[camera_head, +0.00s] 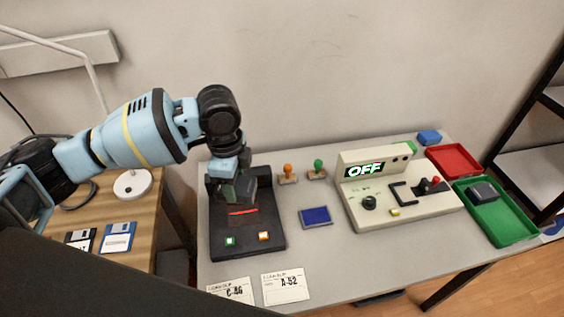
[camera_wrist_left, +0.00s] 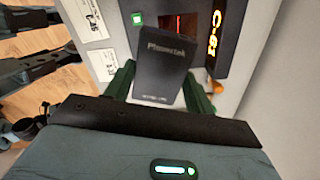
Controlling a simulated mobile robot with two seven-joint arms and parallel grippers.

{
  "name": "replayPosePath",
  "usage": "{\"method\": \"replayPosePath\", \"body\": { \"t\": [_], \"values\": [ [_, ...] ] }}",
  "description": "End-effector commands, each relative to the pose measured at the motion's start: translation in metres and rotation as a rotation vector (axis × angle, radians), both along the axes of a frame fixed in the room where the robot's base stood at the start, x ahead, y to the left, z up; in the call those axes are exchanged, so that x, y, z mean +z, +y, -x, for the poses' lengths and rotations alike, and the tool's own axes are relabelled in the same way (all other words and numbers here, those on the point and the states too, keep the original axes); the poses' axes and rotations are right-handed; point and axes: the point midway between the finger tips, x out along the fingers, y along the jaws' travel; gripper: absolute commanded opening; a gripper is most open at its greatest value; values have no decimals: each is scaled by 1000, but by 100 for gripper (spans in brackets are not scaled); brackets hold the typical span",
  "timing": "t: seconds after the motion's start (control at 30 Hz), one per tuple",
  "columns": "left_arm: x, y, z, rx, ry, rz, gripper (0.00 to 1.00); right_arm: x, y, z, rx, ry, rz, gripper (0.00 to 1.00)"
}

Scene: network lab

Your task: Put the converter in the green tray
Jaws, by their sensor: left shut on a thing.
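My left gripper (camera_head: 238,192) is above the black station at the left of the grey table. It is shut on a dark box (camera_wrist_left: 165,72), which I take to be the converter; its face carries light lettering, and it sits between green fingers in the left wrist view. In the head view the box is partly hidden by the gripper. I cannot tell whether it touches the station. The green tray (camera_head: 505,226) stands at the table's right end, with another dark box (camera_head: 482,191) in it. My right gripper is not in view.
The black station (camera_head: 266,222) has a red-lit slot and a display (camera_wrist_left: 215,35) reading C-61. A beige console (camera_head: 400,206) showing OFF stands between station and green tray. A red tray (camera_head: 455,160), blue block (camera_head: 428,137), blue pad (camera_head: 315,216) and two paper slips (camera_head: 285,287) lie around.

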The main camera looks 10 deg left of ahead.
Motion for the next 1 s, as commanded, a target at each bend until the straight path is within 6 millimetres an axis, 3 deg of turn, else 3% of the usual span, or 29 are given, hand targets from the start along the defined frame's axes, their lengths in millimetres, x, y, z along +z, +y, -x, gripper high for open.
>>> {"method": "replayPosePath", "body": {
  "t": [0.8, 1.0],
  "values": [
    [18, -4, 46, 1136, 21, 21, 24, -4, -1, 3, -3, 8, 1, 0],
    [20, -4, 55, 1348, 27, 20, 24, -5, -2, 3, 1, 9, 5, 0]
  ]
}}
